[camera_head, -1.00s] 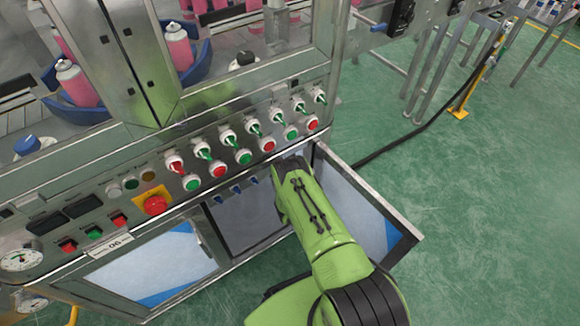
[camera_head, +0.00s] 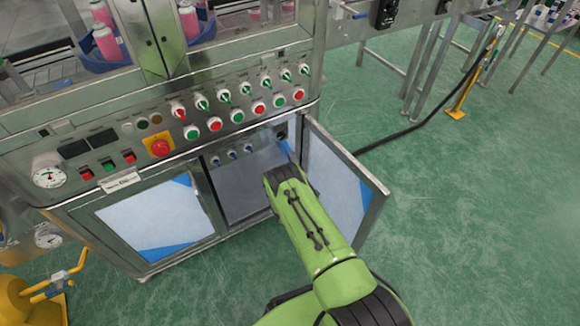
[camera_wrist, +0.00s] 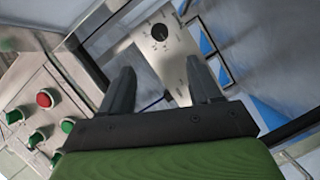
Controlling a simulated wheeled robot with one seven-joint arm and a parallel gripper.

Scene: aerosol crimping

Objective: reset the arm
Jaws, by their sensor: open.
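My gripper shows in the wrist view (camera_wrist: 158,92), with its two dark fingers apart and nothing between them. In the head view my green arm (camera_head: 312,225) reaches toward the open cabinet bay under the control panel, and the fingertips are hidden by the arm. The open cabinet door (camera_head: 345,190) stands swung out to the right of my arm. Inside the bay are several small blue valve handles (camera_head: 233,154). The wrist view also shows a metal plate with a round dark hole (camera_wrist: 160,32) beyond the fingers.
The control panel (camera_head: 110,130) carries several switches, buttons and a red emergency stop (camera_head: 160,148). A closed cabinet door (camera_head: 150,222) is at left. A yellow object (camera_head: 30,300) stands at lower left. A black cable (camera_head: 410,130) crosses the floor; green floor is clear at right.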

